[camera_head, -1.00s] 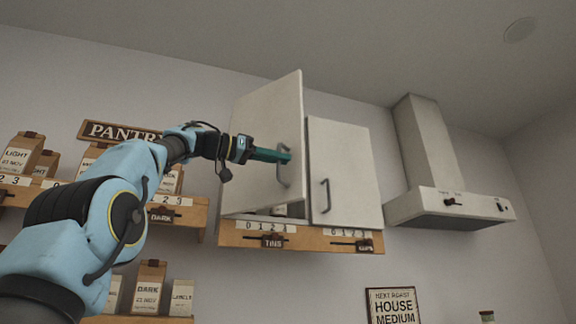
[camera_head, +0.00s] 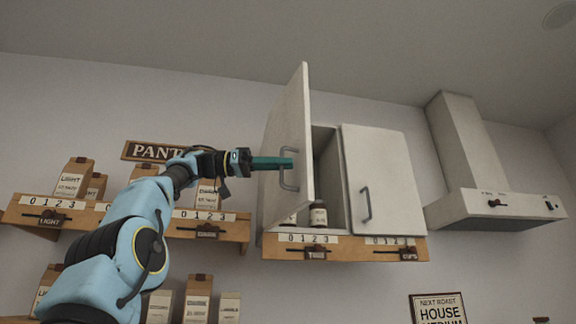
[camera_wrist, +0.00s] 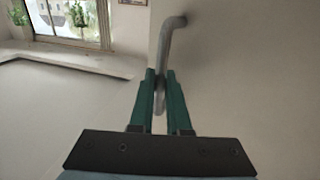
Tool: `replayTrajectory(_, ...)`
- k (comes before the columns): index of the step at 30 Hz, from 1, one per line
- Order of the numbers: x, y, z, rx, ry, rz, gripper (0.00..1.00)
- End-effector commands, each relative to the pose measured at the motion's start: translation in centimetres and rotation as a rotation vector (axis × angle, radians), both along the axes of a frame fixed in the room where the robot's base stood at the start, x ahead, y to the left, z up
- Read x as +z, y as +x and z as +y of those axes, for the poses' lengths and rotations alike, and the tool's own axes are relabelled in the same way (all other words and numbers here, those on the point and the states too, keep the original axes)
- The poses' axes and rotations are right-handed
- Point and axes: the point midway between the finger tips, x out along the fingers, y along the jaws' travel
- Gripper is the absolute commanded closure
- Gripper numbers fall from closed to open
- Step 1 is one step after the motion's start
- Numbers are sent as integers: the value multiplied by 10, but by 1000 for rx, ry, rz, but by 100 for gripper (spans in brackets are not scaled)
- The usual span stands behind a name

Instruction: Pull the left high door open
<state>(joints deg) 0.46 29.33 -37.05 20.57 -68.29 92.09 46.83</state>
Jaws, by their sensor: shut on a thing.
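The left high door (camera_head: 290,150) of the white wall cabinet stands swung well out from the cabinet, with a dark gap and a jar (camera_head: 318,214) showing behind its edge. Its grey bar handle (camera_head: 288,178) is near the door's free edge. My gripper (camera_head: 290,163) is at that handle. In the wrist view the teal fingers (camera_wrist: 160,92) are shut around the handle (camera_wrist: 168,40); the bar passes between the fingertips. The right door (camera_head: 383,180) is closed, with its own handle (camera_head: 367,204).
A wooden rail (camera_head: 345,248) with number labels and sliders runs under the cabinet. A range hood (camera_head: 490,200) is at the right. Shelves with coffee bags (camera_head: 75,178) are at the left, near my arm. A sign (camera_head: 440,308) hangs below right.

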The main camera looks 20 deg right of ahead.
Motion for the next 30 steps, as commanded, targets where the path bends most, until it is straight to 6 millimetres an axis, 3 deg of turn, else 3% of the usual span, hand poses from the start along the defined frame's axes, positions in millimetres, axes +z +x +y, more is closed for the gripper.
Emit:
replayTrajectory(11,0,0,1,0,2,0,100)
replayTrajectory(12,0,0,1,0,2,0,83)
replayTrajectory(19,0,0,1,0,1,1,57)
replayTrajectory(30,1,3,8,2,0,0,55)
